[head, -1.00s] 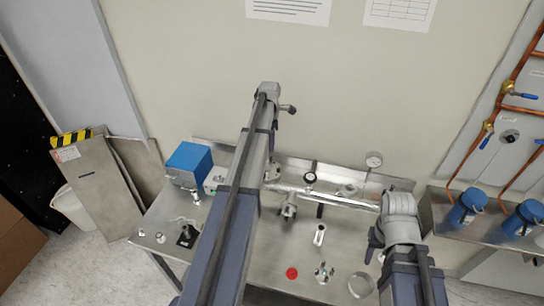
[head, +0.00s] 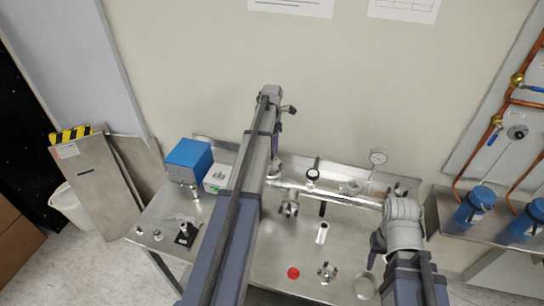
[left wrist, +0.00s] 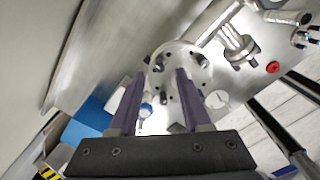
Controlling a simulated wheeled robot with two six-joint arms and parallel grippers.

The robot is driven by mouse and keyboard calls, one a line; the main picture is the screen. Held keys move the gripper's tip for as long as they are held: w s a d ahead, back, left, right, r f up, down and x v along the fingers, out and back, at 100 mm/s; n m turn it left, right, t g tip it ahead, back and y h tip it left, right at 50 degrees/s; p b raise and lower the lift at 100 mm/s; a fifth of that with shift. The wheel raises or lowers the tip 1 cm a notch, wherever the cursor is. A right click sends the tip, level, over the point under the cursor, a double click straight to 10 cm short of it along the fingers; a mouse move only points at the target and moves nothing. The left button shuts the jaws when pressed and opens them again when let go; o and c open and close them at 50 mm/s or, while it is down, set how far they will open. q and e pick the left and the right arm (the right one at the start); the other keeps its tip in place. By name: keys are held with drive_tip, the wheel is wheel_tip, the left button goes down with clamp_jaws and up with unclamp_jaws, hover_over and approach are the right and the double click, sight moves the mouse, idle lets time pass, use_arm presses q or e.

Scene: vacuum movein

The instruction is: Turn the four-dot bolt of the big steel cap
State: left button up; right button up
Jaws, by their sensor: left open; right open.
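The big steel cap (left wrist: 192,62) is a round disc with several holes or bolts around its rim. It sits at the end of a shiny steel pipe (left wrist: 222,18). The dots on the bolts are too small to read, so I cannot tell which is the four-dot one. My left gripper (left wrist: 160,76) is open and empty, its two fingers spread in front of the cap; contact cannot be told. In the head view my left arm hides this gripper and the cap. My right gripper (head: 372,257) is open over the table's right side, apart from the pipe (head: 335,198).
A blue box (head: 188,160) stands at the table's back left. A red disc (head: 293,273), a small steel fitting (head: 327,271) and a round steel piece (head: 364,286) lie at the front. Blue canisters (head: 475,204) stand at right.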

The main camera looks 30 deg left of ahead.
use_arm(q)
wheel_tip(320, 180, down, 4)
drive_tip(key=shift+r+b, duration=0.25)
drive_tip(key=shift+b, duration=1)
clamp_jaws()
